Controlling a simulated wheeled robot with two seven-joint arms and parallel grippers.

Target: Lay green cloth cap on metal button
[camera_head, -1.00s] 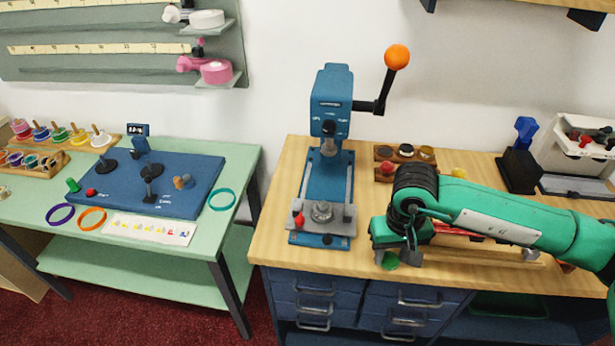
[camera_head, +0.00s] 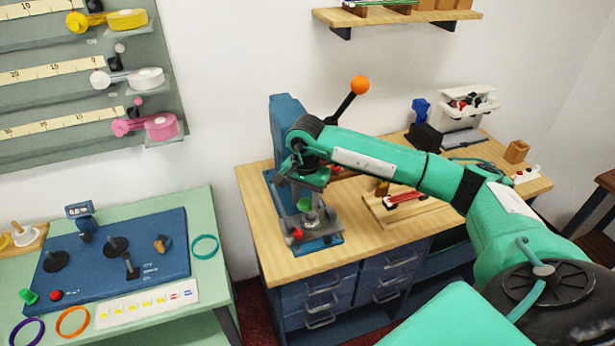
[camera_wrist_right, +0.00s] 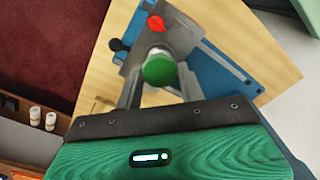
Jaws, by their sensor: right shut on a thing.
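The green cloth cap (camera_head: 304,205) is a small round green disc, held low between the fingers of my right gripper (camera_head: 305,199). In the right wrist view the cap (camera_wrist_right: 159,70) sits between the two grey fingertips, over the round metal die on the press base (camera_wrist_right: 177,36). The cap covers much of the die, and I cannot tell whether it touches it. The metal button cannot be made out; the cap and gripper hide the die's top. My left gripper is not in view.
The blue press (camera_head: 284,120) with its orange-knobbed lever (camera_head: 360,85) stands close behind my gripper. A red knob (camera_head: 297,234) is on the press base's front left. A wooden board (camera_head: 385,219) with red items lies to the right. A green table (camera_head: 206,219) stands left.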

